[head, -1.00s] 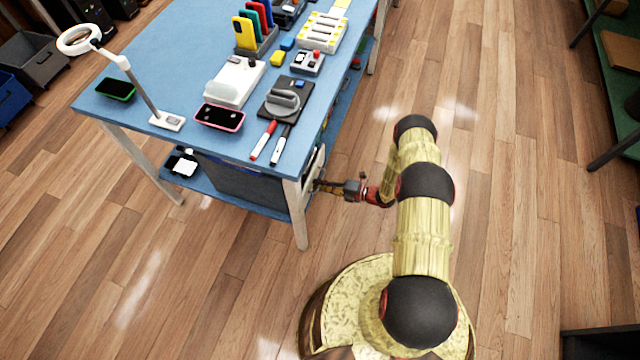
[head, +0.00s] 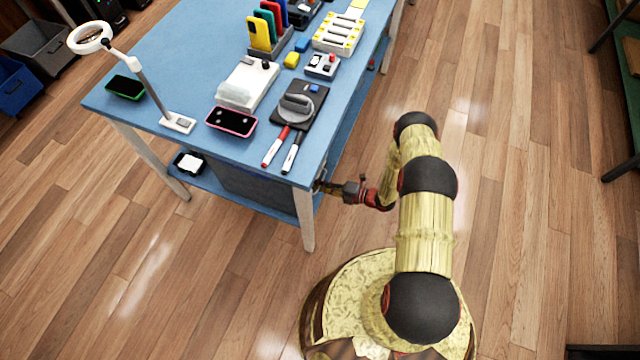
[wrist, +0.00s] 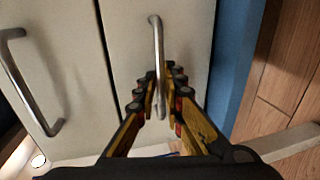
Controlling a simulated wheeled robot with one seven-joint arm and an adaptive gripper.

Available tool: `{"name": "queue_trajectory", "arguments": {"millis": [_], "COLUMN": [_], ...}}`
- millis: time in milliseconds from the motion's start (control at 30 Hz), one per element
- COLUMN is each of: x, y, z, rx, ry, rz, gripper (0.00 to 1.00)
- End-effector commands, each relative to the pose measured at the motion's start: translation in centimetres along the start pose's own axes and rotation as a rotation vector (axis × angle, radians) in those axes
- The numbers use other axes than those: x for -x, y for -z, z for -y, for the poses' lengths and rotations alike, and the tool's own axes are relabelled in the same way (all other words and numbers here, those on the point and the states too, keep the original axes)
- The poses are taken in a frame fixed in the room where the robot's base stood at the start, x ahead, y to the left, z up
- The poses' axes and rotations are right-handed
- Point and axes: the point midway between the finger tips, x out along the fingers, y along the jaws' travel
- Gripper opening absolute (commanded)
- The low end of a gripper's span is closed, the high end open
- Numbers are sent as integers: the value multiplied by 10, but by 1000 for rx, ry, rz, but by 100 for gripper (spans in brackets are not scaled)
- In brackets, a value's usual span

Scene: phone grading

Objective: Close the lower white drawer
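In the wrist view two white drawer fronts stand side by side, the picture being turned. The lower white drawer (wrist: 188,28) is the one beside the blue shelf. Its grey bar handle (wrist: 156,38) lies between the fingers of my gripper (wrist: 160,78), which are close together on either side of it and look shut on it. The upper white drawer (wrist: 70,95) with its own handle (wrist: 56,128) is at the left. The two fronts look roughly level. In the head view my gripper (head: 322,187) is at the table's right side, and the table top hides the drawers.
The blue table (head: 190,75) carries phones, pens, a ring lamp (head: 90,38) and small devices. A table leg (head: 306,220) stands just left of my gripper. The wooden floor (head: 520,180) to the right is clear.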

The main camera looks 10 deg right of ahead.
Motion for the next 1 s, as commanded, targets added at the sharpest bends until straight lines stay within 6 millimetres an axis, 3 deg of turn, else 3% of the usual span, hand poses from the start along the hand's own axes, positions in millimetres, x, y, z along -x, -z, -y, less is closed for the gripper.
{"name": "queue_trajectory", "arguments": {"millis": [333,800,1000], "x": [10,96,116], "y": [-1,-2,-1], "z": [0,0,0], "rx": [0,0,0], "ry": [1,0,0], "rz": [1,4,1], "gripper": [11,11,11]}}
